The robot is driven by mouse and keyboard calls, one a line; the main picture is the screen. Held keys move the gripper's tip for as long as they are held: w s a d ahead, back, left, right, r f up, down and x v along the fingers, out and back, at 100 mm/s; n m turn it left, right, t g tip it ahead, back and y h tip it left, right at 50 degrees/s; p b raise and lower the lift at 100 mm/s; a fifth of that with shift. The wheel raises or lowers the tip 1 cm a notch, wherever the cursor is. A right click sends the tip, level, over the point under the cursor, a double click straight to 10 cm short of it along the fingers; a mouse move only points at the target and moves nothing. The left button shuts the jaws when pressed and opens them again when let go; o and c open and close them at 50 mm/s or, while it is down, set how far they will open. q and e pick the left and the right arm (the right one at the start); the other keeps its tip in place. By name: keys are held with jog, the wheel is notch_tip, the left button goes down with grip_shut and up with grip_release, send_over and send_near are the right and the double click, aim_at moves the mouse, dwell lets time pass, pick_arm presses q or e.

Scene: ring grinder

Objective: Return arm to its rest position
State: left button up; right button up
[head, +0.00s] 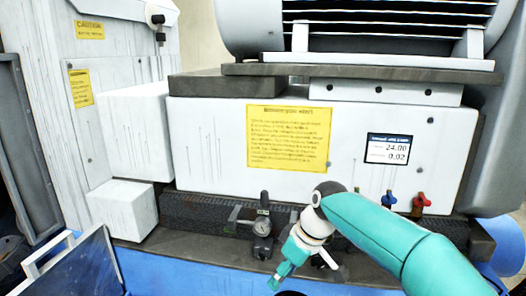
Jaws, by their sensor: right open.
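My right arm (395,238) is teal and reaches in from the lower right. Its gripper (302,268) points down in front of the grinder's lower front edge, with its fingers apart and nothing seen between them. The grinder (210,140) is a large white machine with a yellow notice (288,137) and a small display (388,148) reading 24.00 and 0.02. My left gripper is not in view.
A dial gauge (262,226) on a dark mount stands just left of my right gripper. Blue (389,198) and red (420,203) valves stick out behind my right arm. White boxes (124,210) stand at the left. A blue panel with a pale handle (48,252) is at lower left.

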jog(key=s+d+f+m, duration=0.2)
jog(key=s+f, duration=0.1)
jog(key=f, duration=0.6)
jog(key=s+d+f+m, duration=0.1)
jog(key=s+f+m, duration=0.1)
jog(key=f, duration=0.8)
jog(key=s+d+f+m, duration=0.2)
jog(key=s+f+m, duration=0.1)
jog(key=f, duration=0.6)
jog(key=s+d+f+m, duration=0.1)
jog(key=s+f+m, duration=0.1)
jog(key=s, duration=0.4)
jog(key=s+f+m, duration=0.1)
jog(key=s+f, duration=0.3)
jog(key=s, duration=0.3)
jog(key=s+d+f+m+g, duration=0.1)
jog(key=s+f+m, duration=0.1)
jog(key=s, duration=0.4)
jog(key=shift+s+d+f+m, duration=0.15)
jog(key=shift+d+f+m, duration=0.2)
jog(key=shift+f, duration=0.55)
